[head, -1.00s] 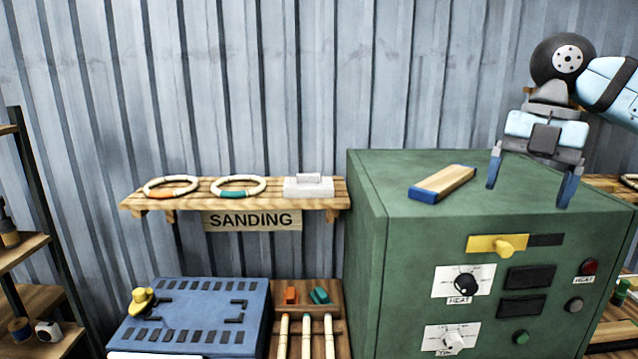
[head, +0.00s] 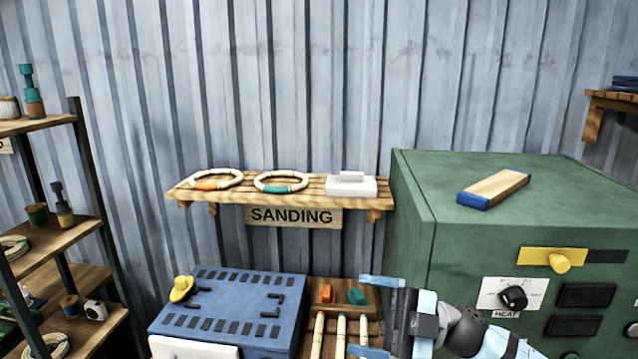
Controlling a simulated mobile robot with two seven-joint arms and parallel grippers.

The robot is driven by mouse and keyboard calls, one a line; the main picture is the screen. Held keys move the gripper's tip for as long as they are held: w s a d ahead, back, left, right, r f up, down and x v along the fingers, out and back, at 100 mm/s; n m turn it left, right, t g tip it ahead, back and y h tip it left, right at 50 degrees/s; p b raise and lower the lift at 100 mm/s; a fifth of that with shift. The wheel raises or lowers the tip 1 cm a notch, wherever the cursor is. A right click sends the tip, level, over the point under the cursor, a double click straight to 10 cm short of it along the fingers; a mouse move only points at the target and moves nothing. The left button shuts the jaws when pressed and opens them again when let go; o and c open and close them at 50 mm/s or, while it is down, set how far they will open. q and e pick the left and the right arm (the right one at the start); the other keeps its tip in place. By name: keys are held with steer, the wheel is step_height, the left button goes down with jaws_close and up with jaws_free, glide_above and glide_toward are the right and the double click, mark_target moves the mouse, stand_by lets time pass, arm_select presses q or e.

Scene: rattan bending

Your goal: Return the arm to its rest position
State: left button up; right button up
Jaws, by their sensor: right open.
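My right gripper (head: 368,316) shows in the head view at the bottom, right of centre, in front of the green cabinet's left edge. Its two fingers point left and are spread apart, with nothing held between them. It partly hides the small wooden rack (head: 366,296) with rattan poles behind it. My left gripper is not in view.
The green heat cabinet (head: 415,215) stands at the right with a blue-ended wooden block (head: 497,188) on top. The sanding shelf (head: 225,194) holds two rattan rings and a grey-white block. A blue machine (head: 230,308) sits below. A stocked rack (head: 95,190) stands left.

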steer(key=d+f+m+t+h, duration=0.3)
steer(key=f+m+t+h, duration=0.2)
steer(key=f+m+t, duration=0.5)
steer(key=d+f+m+t+h, duration=0.3)
steer(key=f+m+t+h, duration=0.3)
steer(key=f+m+t, duration=0.4)
steer(key=s+d+f+m+g+h, duration=0.3)
steer(key=s+f, duration=0.5)
steer(key=f, duration=0.3)
steer(key=s+d+f+m+g+h, duration=0.3)
steer(key=s+d+f+g+h, duration=0.1)
steer(key=s+f, duration=0.5)
steer(key=shift+f+h, duration=0.4)
steer(key=shift+f, duration=0.45)
steer(key=shift+d, duration=0.1)
